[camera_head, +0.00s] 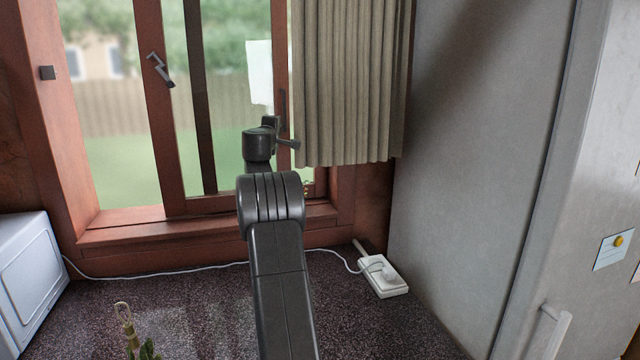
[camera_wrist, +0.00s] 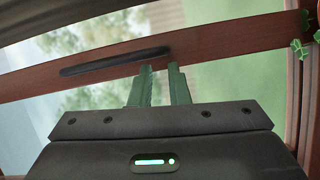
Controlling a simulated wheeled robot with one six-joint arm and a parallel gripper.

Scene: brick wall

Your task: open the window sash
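The window sash (camera_head: 283,60) has a red-brown wooden frame, and its right upright shows beside the curtain in the head view. A long dark handle (camera_head: 283,104) is on that upright. In the wrist view, the handle (camera_wrist: 115,61) lies along the red-brown bar (camera_wrist: 215,42), which crosses the picture. My gripper (camera_wrist: 160,68) has two green fingers with a narrow gap between them and nothing visible in it. The fingertips are close to the right end of the handle; I cannot tell whether they touch it. In the head view my wrist hides the fingertips.
A pleated curtain (camera_head: 348,80) hangs just right of my wrist. A latch (camera_head: 160,70) sits on the middle upright. A white socket block (camera_head: 384,277) with a cable, a white appliance (camera_head: 30,285) and a plant (camera_head: 130,330) are on the dark counter. A grey panel (camera_head: 470,150) stands at right.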

